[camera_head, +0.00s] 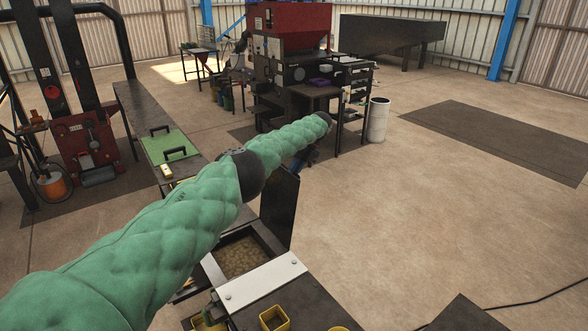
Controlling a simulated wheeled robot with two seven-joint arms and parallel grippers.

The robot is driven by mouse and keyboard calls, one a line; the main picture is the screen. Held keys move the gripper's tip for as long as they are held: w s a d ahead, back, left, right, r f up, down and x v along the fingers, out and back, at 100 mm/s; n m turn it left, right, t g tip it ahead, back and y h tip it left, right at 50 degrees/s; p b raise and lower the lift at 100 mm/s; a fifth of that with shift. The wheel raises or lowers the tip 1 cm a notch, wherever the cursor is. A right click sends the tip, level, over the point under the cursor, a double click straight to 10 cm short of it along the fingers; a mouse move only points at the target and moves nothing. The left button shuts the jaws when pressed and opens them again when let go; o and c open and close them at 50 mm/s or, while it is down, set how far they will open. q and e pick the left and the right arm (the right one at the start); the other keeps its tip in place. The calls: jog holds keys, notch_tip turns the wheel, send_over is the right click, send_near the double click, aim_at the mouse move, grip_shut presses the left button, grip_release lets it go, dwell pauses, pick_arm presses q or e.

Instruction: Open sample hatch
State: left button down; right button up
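A dark flat lid (281,207) stands upright at the right side of a square opening. The opening (242,255) shows tan, grainy material inside and looks like the sample hatch, with its lid raised. My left arm, in a green quilted sleeve, reaches from the lower left across the view and hides part of the opening's far left side. Its far end is beyond the lid's top. My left gripper (310,158) is small and partly hidden there, and its fingers cannot be made out. Whether it touches the lid cannot be told. My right gripper is not in view.
A pale plate (262,286) lies in front of the opening, with yellow containers (274,318) nearer. A table with a green mat (172,147) stands left. A large red and black machine (290,65) and a white bin (377,120) stand behind.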

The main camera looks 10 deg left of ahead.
pick_arm(q)
jog(key=shift+s+a+f, duration=0.1)
jog(key=shift+f, duration=0.3)
jog(key=c, duration=1.6)
grip_release()
jog(key=shift+o, duration=1)
jog(key=shift+w+a, duration=0.15)
jog(key=shift+w, duration=0.05)
jog(key=shift+r, duration=0.55)
jog(key=shift+w+a+r, duration=0.1)
jog(key=shift+w+r, duration=0.05)
jog(key=shift+r, duration=1.15)
jog(key=s+d+r+b, duration=0.1)
jog(key=s+d+r, duration=0.2)
jog(key=d+r, duration=0.4)
jog(key=d, duration=0.4)
jog(key=shift+s+d+b, duration=0.15)
jog(key=shift+s+b, duration=0.15)
jog(key=shift+r, duration=0.1)
